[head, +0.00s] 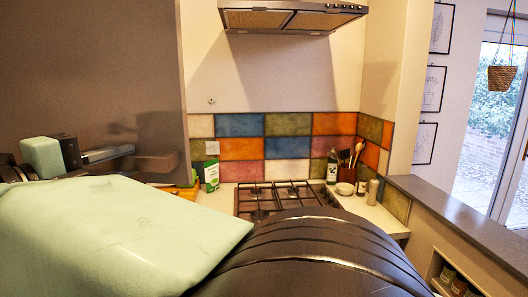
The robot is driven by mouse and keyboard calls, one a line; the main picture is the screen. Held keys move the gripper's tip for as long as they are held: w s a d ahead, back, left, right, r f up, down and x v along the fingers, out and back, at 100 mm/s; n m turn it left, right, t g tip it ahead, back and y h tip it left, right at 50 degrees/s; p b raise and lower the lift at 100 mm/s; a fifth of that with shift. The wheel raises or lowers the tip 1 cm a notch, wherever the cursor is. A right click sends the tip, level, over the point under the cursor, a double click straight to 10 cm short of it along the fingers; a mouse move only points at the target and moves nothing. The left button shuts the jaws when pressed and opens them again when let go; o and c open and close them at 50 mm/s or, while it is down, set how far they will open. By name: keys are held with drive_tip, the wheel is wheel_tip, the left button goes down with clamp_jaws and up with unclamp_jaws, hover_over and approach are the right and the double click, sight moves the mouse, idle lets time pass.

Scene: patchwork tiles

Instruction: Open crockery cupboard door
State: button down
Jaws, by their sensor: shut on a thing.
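The crockery cupboard door (90,70) appears to be the large plain brown-grey panel filling the left of the head view. A short brown bar handle (158,164) stands out near its lower right. My gripper (124,156) is at the left, its grey fingers shut on the handle. My pale green arm covers the lower left, so the fingers' far side and the door's lower part are hidden. I cannot tell how far the door stands open, and no crockery shows.
A gas hob (285,197) lies ahead under an extractor hood (290,17). A green box (211,176) stands on the counter left of it. A bottle (332,168) and utensil pot (347,172) stand right of it. A grey ledge (450,212) runs along the right.

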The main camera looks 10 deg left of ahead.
drive_tip(key=c, duration=1.3)
unclamp_jaws()
drive_tip(key=shift+a, duration=0.1)
drive_tip(key=shift+p+v, duration=0.85)
drive_tip(key=shift+v, duration=5.15)
